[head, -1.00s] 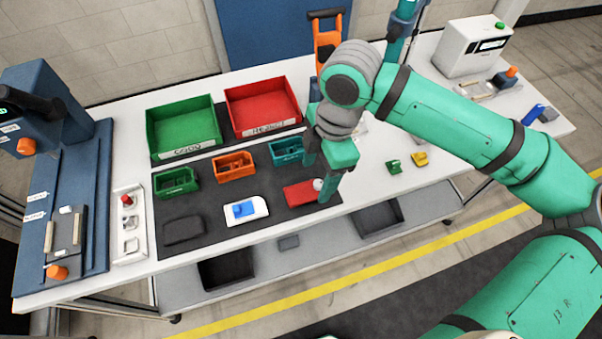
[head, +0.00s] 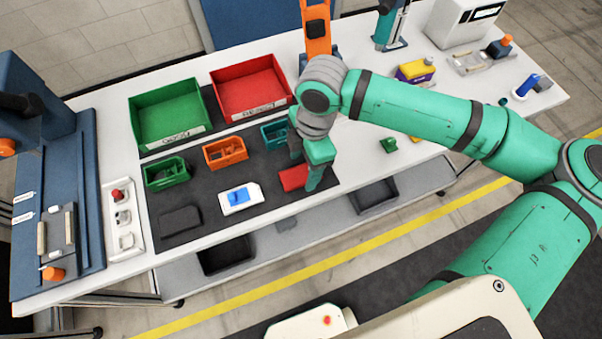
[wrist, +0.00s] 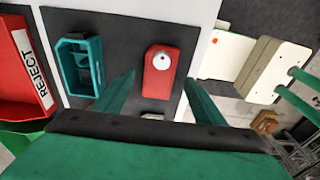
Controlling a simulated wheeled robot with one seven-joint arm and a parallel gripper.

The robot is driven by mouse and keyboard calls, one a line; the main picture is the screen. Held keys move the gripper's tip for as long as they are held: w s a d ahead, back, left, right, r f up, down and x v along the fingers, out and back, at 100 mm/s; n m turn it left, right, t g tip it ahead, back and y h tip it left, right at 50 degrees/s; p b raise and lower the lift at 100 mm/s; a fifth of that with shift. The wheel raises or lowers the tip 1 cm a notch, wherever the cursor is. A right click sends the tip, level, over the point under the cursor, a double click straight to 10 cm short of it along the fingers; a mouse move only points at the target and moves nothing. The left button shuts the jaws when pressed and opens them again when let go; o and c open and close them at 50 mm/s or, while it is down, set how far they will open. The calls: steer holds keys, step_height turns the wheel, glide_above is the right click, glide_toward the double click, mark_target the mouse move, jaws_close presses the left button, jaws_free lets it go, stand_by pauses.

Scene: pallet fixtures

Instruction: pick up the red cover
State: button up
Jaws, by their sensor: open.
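The red cover (head: 293,177) lies on the dark mat, near the table's front edge, to the right of a white tray with a blue part. In the wrist view the red cover (wrist: 161,74) is a rounded red block with a white round knob on top. My gripper (head: 315,178) is over the cover's right side in the head view and hides part of it. In the wrist view my open gripper (wrist: 160,95) has one green finger on each side of the cover, with gaps between. Whether the fingertips are down at the cover's height is unclear.
A teal bin (head: 274,134) stands just behind the cover, with an orange bin (head: 225,153) and green bin (head: 167,173) to its left. The red REJECT bin (head: 250,88) is behind. The white tray (head: 240,199) sits left.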

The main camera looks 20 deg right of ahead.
mark_target(301, 176)
steer(key=shift+a+f, duration=0.2)
steer(key=shift+f, duration=1.05)
steer(key=shift+w, duration=0.1)
steer(key=c, duration=1.2)
steer(key=shift+o, duration=0.2)
steer(key=shift+r, duration=0.1)
